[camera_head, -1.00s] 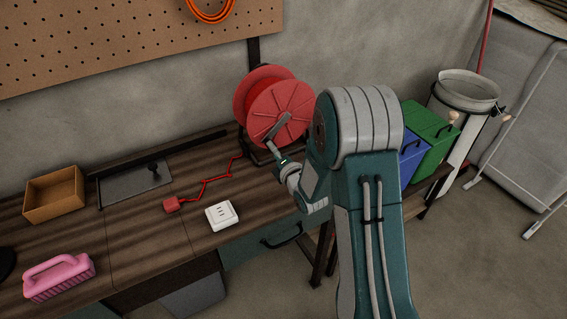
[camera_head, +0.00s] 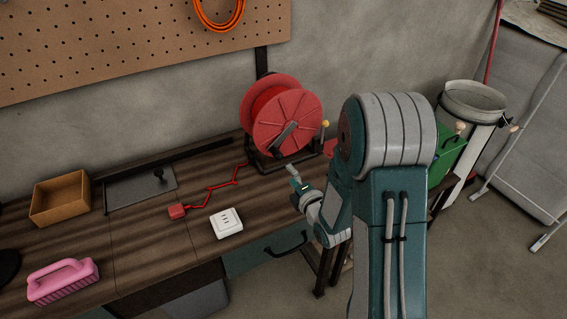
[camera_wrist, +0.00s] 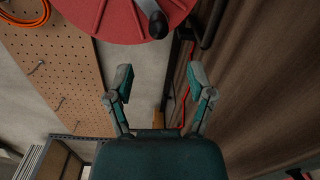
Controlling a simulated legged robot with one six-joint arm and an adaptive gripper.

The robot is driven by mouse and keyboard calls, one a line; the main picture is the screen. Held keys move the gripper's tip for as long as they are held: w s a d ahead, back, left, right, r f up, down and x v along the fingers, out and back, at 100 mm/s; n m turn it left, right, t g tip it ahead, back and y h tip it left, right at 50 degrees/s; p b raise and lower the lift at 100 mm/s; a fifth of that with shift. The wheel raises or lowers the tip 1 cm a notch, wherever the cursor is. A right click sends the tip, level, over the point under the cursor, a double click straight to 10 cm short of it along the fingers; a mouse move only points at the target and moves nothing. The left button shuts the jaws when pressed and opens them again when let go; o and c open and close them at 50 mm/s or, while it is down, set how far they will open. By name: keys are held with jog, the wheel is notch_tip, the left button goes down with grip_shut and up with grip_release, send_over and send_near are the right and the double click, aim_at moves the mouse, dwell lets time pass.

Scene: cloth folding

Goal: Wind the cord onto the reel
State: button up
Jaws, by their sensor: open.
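The red reel (camera_head: 286,118) stands upright in a dark frame at the back of the workbench. A dark crank (camera_head: 284,139) lies across its front face. The red cord (camera_head: 209,193) zigzags over the bench from the reel's base to a red plug (camera_head: 177,211). My gripper (camera_head: 293,172) is below the reel, in front of it and apart from it. In the wrist view my gripper (camera_wrist: 162,84) has its two fingers spread with nothing between them. The reel (camera_wrist: 110,18) and its crank (camera_wrist: 155,22) show at the top, beyond the fingertips.
A white socket block (camera_head: 226,222) sits near the bench's front edge. A pink brush (camera_head: 63,281) and a cardboard box (camera_head: 61,198) are at the left. A green bin (camera_head: 447,152) stands right of my arm. A pegboard (camera_head: 130,40) hangs behind.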

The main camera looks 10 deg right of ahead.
aim_at(275, 152)
jog(key=m, duration=0.4)
jog(key=shift+w+a+f, duration=0.1)
jog(key=shift+w, duration=0.1)
jog(key=m, duration=0.5)
jog(key=shift+w+m+t, duration=0.3)
jog(key=x, duration=1)
jog(key=shift+w+f, duration=0.15)
jog(key=shift+w, duration=0.25)
grip_shut()
